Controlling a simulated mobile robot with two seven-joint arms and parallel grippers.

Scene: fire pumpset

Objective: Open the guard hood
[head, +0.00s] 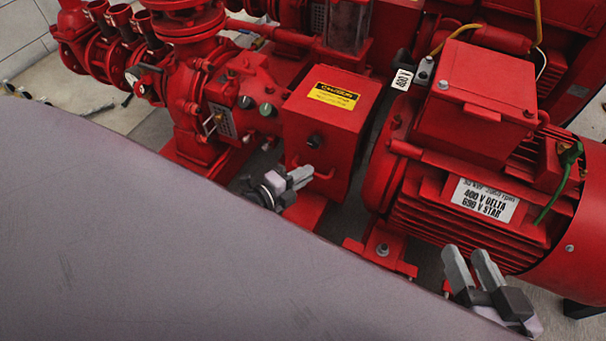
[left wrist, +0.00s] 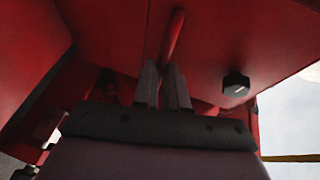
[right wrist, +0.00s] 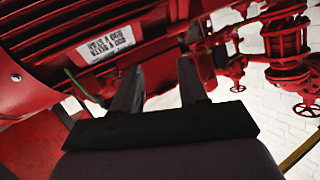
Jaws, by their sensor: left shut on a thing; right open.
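The guard hood (head: 330,105) is a red box with a yellow caution label (head: 333,95), standing between the pump and the motor. A black knob (head: 314,141) sits on its front face and also shows in the left wrist view (left wrist: 236,84). A red bar handle (head: 323,175) is low on that face. My left gripper (head: 300,176) is shut on the handle, which runs up from between its fingers in the left wrist view (left wrist: 173,40). The hood appears closed. My right gripper (head: 472,262) is open and empty in front of the motor.
The red motor (head: 480,150) with a white voltage label (head: 485,200) stands right of the hood. The pump (head: 185,100) with valves and pipes is at left. A large grey surface (head: 150,240) fills the lower left and hides what is behind it.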

